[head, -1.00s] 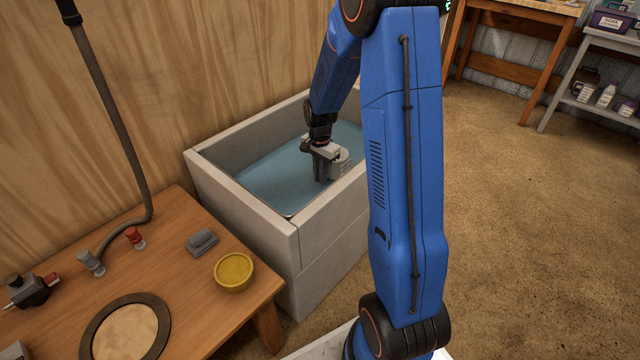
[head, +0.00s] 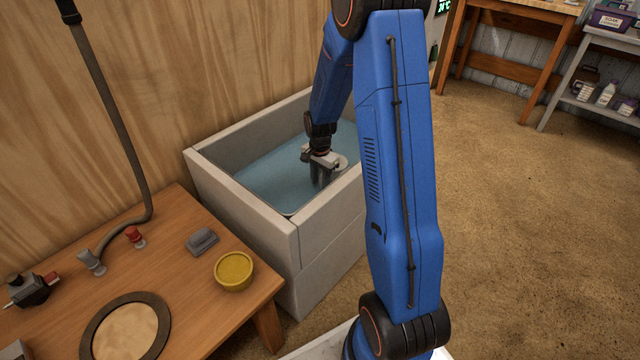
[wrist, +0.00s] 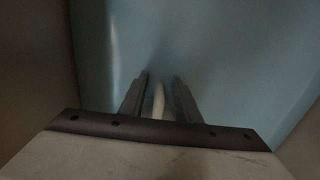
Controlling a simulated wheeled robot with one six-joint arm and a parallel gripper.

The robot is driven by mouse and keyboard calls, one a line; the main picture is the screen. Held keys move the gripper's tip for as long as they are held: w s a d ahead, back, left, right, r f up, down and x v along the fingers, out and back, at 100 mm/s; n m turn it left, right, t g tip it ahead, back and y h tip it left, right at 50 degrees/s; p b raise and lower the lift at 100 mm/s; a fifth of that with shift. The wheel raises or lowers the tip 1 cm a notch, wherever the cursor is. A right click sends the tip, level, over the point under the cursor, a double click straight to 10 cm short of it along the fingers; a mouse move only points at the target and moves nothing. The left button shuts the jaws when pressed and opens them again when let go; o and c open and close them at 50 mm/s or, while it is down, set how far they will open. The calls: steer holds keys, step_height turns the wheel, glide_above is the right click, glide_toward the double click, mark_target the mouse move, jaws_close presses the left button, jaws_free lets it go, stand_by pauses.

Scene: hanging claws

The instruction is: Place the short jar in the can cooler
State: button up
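The can cooler appears to be the open grey box (head: 245,205) with a blue surface inside, beside the wooden bench. My gripper (head: 320,182) points down inside it, near its right wall. In the wrist view my gripper's two dark fingers (wrist: 161,78) stand apart over the blue surface. A narrow pale shape (wrist: 158,100) shows between them without filling the gap; I cannot tell what it is. I cannot clearly identify the short jar.
The bench (head: 190,310) at left holds a yellow bowl (head: 234,271), a grey block (head: 202,241), a round dark-rimmed disc (head: 125,330) and red and grey knobs. A hose rises at the back left. The box walls surround my gripper. The floor at right is clear.

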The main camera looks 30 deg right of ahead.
steer(key=shift+r, duration=0.1)
step_height(320, 180, up, 12)
steer(key=shift+r, duration=0.1)
steer(key=s+a+r+n+t, duration=0.2)
steer(key=s+a+r+n, duration=0.3)
steer(key=s+r, duration=0.5)
steer(key=s+a+r+n+t, duration=0.1)
steer(key=s+a+r+n, duration=0.3)
steer(key=s+r, duration=0.55)
steer(key=s+a+f+n+t, duration=0.1)
steer(key=s+n, duration=0.4)
steer(key=s, duration=0.8)
steer(key=shift+s+a+f+t, duration=0.25)
steer(key=shift+a+f+t, duration=0.2)
steer(key=shift+a, duration=0.35)
